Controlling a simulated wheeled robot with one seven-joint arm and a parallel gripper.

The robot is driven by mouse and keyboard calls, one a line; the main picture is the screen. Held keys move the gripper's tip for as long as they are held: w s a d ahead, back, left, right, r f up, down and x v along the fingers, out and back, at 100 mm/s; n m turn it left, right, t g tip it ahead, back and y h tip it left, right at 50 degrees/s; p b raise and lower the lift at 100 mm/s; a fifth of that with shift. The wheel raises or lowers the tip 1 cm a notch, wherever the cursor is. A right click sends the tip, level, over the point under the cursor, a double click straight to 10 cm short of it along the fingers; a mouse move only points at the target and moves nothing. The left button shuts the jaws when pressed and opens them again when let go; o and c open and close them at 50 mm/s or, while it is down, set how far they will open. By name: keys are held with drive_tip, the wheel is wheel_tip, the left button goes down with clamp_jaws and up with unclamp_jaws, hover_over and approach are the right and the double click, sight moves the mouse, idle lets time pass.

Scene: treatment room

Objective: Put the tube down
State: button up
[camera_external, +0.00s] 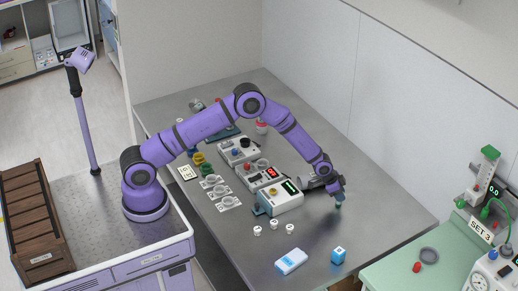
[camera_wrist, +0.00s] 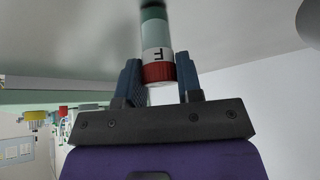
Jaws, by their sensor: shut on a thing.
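I cannot tell whether the tube touches the table top.
Devices with displays (camera_external: 280,197) stand left of my gripper. Small white caps (camera_external: 273,225), a blue-and-white pack (camera_external: 291,261) and a blue-and-white box (camera_external: 338,255) lie toward the front. A green table (camera_external: 400,270) with equipment is at right. The table right of my gripper is clear.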

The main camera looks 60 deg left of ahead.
drive_tip(key=o, duration=0.9)
drive_tip(key=shift+f, duration=0.1)
drive_tip(key=s+a+r, duration=0.4)
drive_tip(key=r, duration=0.5)
drive_tip(key=s+a+r+n+y, duration=0.1)
drive_tip(key=s+a+r, duration=0.25)
drive_tip(key=r, duration=0.55)
drive_tip(key=s+a+r, duration=0.3)
drive_tip(key=s+r, duration=0.1)
drive_tip(key=r, duration=0.5)
drive_tip(key=s+a+r+n+y, duration=0.2)
drive_tip(key=s+a+r, duration=0.5)
drive_tip(key=s+r, duration=0.45)
drive_tip(key=s+a+r+n, duration=0.1)
drive_tip(key=s+a, duration=0.2)
drive_tip(key=s, duration=0.7)
drive_tip(key=s+a+r+n, duration=0.1)
drive_tip(key=s+a+r, duration=0.1)
drive_tip(key=s, duration=0.9)
drive_tip(key=s+a+r+n, duration=0.1)
drive_tip(key=s+a, duration=0.3)
drive_tip(key=s, duration=0.6)
drive_tip(key=shift+s+r+n, duration=0.2)
drive_tip(key=shift+n, duration=0.2)
